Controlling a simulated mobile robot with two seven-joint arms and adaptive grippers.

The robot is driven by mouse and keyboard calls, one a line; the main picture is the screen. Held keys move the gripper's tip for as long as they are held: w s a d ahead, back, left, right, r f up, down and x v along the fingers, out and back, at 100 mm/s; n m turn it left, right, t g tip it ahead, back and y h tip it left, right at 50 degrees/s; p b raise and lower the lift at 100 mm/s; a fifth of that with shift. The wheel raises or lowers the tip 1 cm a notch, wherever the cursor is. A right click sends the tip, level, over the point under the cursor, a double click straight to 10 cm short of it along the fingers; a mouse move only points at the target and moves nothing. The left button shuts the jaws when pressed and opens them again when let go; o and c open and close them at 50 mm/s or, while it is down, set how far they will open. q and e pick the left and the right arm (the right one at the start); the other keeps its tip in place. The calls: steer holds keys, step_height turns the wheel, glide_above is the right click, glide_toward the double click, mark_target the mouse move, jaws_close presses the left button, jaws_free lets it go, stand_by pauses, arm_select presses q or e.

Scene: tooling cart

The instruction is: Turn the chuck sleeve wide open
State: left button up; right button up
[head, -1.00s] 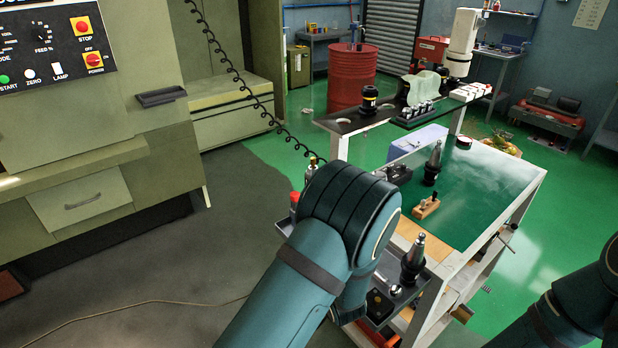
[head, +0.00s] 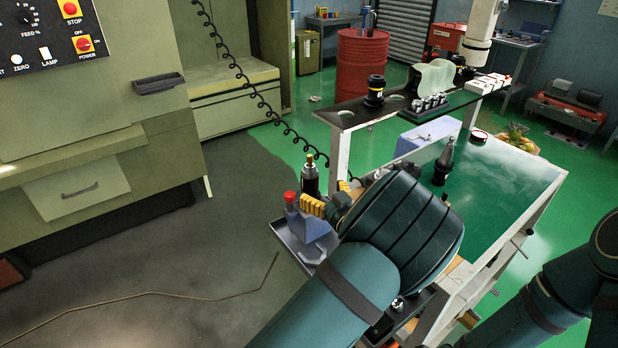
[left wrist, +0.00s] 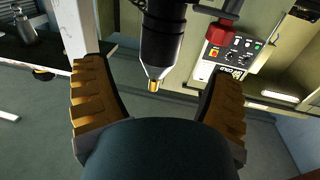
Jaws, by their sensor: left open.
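The chuck (head: 310,180) stands upright on the near left side of the cart, black with a brass-coloured tip. It also shows in the left wrist view (left wrist: 163,42), with its silver nose and brass tip pointing down in that picture. My left gripper (head: 328,196) is open beside the chuck in the head view, its yellow ridged fingers partly hidden by my wrist. In the left wrist view the fingers (left wrist: 158,80) stand wide apart on either side of the chuck's nose, with gaps on both sides. My right gripper is out of view; only its arm shows.
A red-capped blue bottle (head: 294,206) stands close to the gripper on a grey side tray (head: 288,240). A tapered tool holder (head: 443,160) stands on the green cart top (head: 495,185). A raised black shelf (head: 345,113) runs behind.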

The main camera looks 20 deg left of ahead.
mark_target(314, 183)
arm_select(q)
steer(key=x, duration=0.7)
steer(key=shift+w+a, duration=0.15)
steer(key=shift+w, duration=0.05)
steer(key=c, duration=1.2)
